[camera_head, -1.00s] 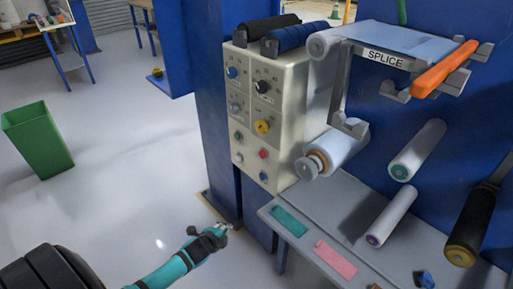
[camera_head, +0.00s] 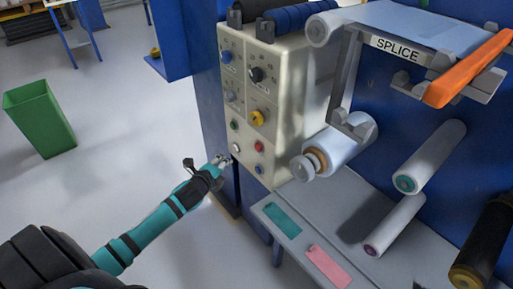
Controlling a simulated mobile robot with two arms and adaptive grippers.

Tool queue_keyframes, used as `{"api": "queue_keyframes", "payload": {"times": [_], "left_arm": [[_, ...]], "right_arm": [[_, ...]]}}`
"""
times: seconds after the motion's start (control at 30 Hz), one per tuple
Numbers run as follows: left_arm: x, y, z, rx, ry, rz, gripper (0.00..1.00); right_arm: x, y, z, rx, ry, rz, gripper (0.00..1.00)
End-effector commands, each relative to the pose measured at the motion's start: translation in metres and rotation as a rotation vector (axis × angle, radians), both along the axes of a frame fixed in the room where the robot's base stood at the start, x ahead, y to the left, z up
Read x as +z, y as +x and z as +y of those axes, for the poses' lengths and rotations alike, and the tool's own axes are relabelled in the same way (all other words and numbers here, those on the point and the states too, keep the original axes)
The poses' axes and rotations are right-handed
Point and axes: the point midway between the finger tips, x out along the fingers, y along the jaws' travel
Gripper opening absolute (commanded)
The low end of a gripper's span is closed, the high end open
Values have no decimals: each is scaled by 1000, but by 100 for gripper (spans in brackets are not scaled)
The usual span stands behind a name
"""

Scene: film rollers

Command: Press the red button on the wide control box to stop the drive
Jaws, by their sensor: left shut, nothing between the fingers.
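The wide beige control box (camera_head: 289,118) is mounted on a blue post, its panel facing left. Its red button (camera_head: 259,147) is low on the panel, right of a white button (camera_head: 236,147) and above a blue button (camera_head: 259,169). A green button (camera_head: 235,125) is at the upper left of this group. My left gripper (camera_head: 226,160) is shut and empty, near the panel's lower left corner, left of and slightly below the red button. I cannot tell whether it touches the box. The red button is not covered. My right gripper is not in view.
A yellow knob (camera_head: 257,118) and a black knob (camera_head: 256,74) are higher on the panel. A white roller (camera_head: 343,146) juts out right of the box. A grey shelf with a green tag (camera_head: 282,220) lies below. The floor to the left is open around a green bin (camera_head: 40,119).

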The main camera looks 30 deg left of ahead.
Motion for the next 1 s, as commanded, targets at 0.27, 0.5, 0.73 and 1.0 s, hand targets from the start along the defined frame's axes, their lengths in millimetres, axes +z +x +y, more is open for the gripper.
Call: {"api": "queue_keyframes", "payload": {"times": [0.27,0.5,0.73,1.0], "left_arm": [[-2,21,-8,0,-2,-3,0],[-3,53,-22,0,-2,-2,0],[-1,74,-31,1,-2,0,0],[-1,81,-34,1,-1,2,0]], "right_arm": [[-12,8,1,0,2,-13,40],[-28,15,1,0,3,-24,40],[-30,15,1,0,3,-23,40],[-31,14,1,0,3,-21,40]]}}
